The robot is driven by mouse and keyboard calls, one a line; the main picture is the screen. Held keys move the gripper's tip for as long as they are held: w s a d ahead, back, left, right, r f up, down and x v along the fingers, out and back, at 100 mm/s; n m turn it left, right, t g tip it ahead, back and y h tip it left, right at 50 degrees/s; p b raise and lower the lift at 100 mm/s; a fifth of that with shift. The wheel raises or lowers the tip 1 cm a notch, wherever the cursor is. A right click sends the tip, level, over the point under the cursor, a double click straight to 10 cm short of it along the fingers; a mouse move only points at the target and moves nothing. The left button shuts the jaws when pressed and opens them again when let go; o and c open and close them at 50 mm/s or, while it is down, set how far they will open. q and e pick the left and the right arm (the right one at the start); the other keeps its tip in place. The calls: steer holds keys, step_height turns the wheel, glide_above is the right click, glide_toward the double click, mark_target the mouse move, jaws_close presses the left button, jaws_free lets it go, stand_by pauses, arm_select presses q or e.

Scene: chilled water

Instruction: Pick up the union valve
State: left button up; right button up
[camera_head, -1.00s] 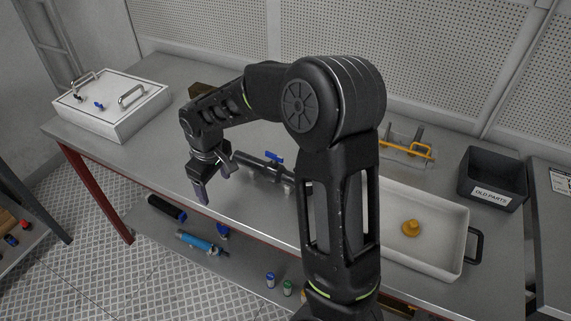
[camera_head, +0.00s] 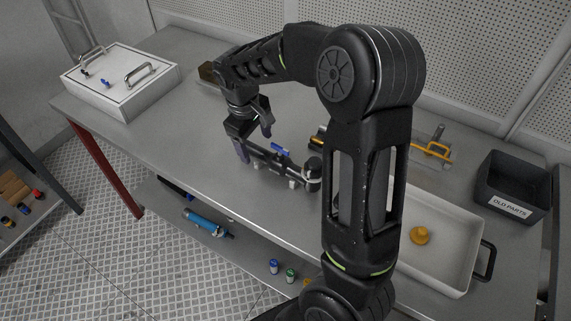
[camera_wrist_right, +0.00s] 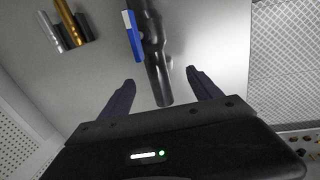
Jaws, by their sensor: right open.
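The union valve appears to be the black pipe piece (camera_head: 293,171) with a blue lever handle (camera_head: 279,148), lying on the metal bench. In the right wrist view its dark body (camera_wrist_right: 157,70) points toward me, with the blue handle (camera_wrist_right: 132,35) on its left side. My right gripper (camera_head: 254,141) is open at the valve's left end. In the right wrist view the valve's near end lies between the two spread fingers (camera_wrist_right: 164,91), with visible gaps on both sides. Whether the fingers are down at its height is unclear. My left gripper is not in view.
A white tray (camera_head: 463,270) holds a yellow part (camera_head: 419,235). A black "OLD PARTS" bin (camera_head: 512,188) stands at right. A white lidded case (camera_head: 122,101) stands at left. Gold and silver cylinders (camera_wrist_right: 68,25) lie near the valve. The bench front has free room.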

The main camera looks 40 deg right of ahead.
mark_target(258, 151)
steer(key=shift+f, duration=0.2)
steer(key=shift+w+d+f+p, duration=0.15)
steer(key=shift+f+p, duration=0.1)
steer(key=shift+f, duration=0.6)
steer(key=shift+s+d+f+p, duration=0.15)
steer(key=shift+f+p, duration=0.1)
steer(key=shift+f, duration=0.65)
steer(key=shift+w+d+f+p, duration=0.15)
steer(key=shift+f+p, duration=0.1)
steer(key=shift+f, duration=0.6)
jaws_close()
